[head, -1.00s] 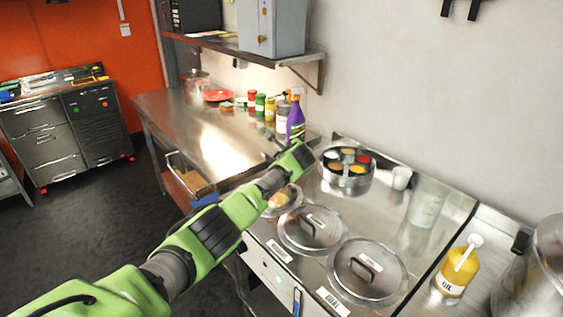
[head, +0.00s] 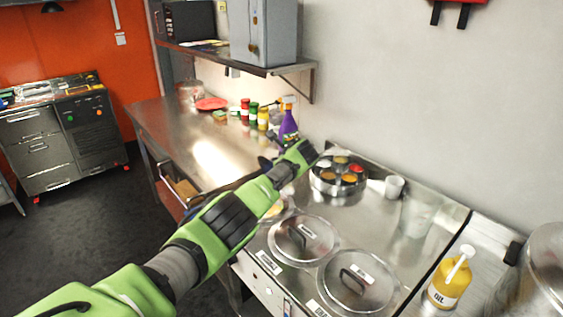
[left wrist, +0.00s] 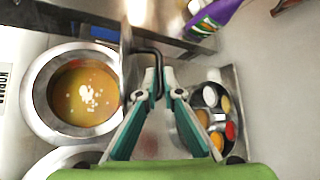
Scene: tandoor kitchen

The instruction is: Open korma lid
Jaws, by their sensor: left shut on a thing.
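My left gripper (left wrist: 160,80) is shut on the black handle (left wrist: 150,54) of a steel lid (left wrist: 126,62). The lid is seen nearly edge-on in the left wrist view, tilted up on its side. To its left, the korma pot (left wrist: 38,112) stands uncovered, with orange-brown curry and white bits (left wrist: 84,94) inside. Part of its label (left wrist: 4,84) shows at the left edge. In the head view, my left arm hides most of the pot and the gripper's fingers. My right gripper is in neither view.
Two lidded pots (head: 303,238) (head: 357,280) stand nearer in the counter. A round spice box (head: 338,176), a white cup (head: 395,186) and a yellow oil bottle (head: 451,278) stand around them. A purple spray bottle (head: 288,124) is behind my arm. The far steel counter (head: 170,125) has bare room.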

